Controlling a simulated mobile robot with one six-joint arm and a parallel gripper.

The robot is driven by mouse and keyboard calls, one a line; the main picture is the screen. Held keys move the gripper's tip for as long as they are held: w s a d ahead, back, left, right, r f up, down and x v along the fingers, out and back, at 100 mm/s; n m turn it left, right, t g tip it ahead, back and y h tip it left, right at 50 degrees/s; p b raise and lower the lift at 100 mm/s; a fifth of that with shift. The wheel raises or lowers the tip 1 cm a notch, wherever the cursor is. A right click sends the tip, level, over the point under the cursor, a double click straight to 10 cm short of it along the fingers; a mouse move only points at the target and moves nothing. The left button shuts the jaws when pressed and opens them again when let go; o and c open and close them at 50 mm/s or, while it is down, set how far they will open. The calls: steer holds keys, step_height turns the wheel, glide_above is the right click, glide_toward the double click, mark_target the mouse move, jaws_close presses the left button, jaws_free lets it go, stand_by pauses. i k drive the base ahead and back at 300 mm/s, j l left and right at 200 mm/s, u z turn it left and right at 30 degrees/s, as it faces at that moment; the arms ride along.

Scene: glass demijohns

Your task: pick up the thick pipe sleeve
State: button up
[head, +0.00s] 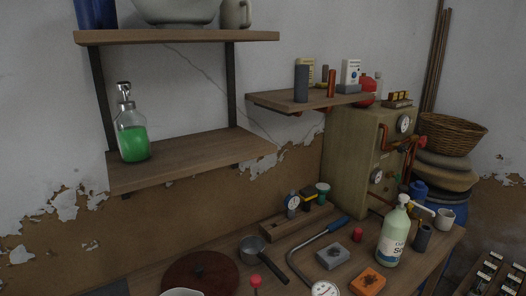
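A thick dark grey cylinder (301,84), which looks like the thick pipe sleeve, stands upright on the small right-hand wall shelf (273,100), near its front left. A thinner orange-red cylinder (331,83) stands upright to its right. Another dark grey cylinder (422,238) stands on the workbench at the right, beside a pale green bottle (394,235); I cannot tell whether it is also a sleeve. My gripper is not in view.
Behind the shelf cylinder are small boxes (350,72); a red round vessel (367,92) stands right. A beige gauge cabinet (350,150) rises below the shelf's right end. A wooden shelf (200,158) at left holds a green-filled bottle (133,140). Tools crowd the bench.

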mark_target(423, 233)
steer(key=i+l, duration=0.55)
steer(key=l, duration=0.15)
steer(key=i+l+z, duration=0.15)
steer(key=i+l, duration=0.35)
steer(key=l, duration=0.25)
